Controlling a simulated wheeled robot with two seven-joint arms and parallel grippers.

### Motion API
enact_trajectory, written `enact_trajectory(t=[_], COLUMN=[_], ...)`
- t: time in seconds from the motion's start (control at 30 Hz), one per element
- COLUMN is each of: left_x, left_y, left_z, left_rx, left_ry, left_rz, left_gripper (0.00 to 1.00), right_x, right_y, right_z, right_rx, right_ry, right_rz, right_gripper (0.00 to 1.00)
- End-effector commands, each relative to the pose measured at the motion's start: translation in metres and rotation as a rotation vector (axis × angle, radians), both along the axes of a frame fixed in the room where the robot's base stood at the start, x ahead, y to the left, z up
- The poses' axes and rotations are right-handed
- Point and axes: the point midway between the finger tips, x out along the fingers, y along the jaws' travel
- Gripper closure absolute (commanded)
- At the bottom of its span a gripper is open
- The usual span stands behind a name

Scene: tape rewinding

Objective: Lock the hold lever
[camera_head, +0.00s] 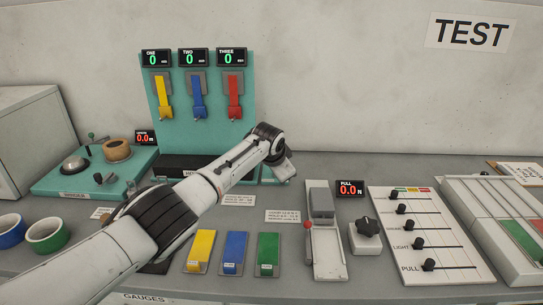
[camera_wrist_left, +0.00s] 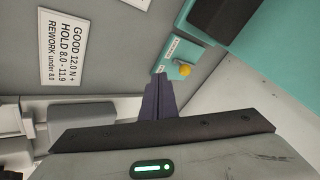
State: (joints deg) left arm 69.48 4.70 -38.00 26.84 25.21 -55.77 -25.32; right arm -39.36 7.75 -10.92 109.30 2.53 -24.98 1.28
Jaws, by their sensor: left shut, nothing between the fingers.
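A small yellow knob (camera_wrist_left: 185,70) stands beside a white label (camera_wrist_left: 171,49) on the teal base; it may be the hold lever, but I cannot read the label. My left gripper (camera_wrist_left: 160,82) is shut and empty, its fingertips just short of the label and knob in the wrist view. In the head view the left gripper (camera_head: 284,172) hangs at the right end of the teal stand (camera_head: 210,125), and my wrist hides the knob. My right gripper is not in view.
Yellow, blue and red strips hang on the teal stand. A red-knobbed lever (camera_head: 307,225) sits on the grey pull fixture (camera_head: 328,250). A rotary knob (camera_head: 366,230) and slider panel (camera_head: 430,240) are to the right. Yellow, blue and green plates (camera_head: 235,253) lie in front.

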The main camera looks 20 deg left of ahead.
Motion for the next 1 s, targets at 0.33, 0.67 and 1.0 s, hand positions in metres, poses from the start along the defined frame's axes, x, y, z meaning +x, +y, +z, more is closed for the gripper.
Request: enact_trajectory(t=[0.33,0.67,1.0], left_x=[-0.021,-0.05,-0.063], left_y=[-0.012,-0.018,-0.02], left_z=[0.023,0.061,0.077], left_rx=[-0.003,-0.004,-0.005], left_ry=[0.002,0.005,0.008], left_rz=[-0.006,-0.005,-0.004], left_gripper=[1.0,1.0,1.0], right_x=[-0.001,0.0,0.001], right_y=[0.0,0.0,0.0], right_z=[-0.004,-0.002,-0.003], right_rx=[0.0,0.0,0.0], right_ry=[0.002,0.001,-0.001], right_rz=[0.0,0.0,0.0], right_gripper=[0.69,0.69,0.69])
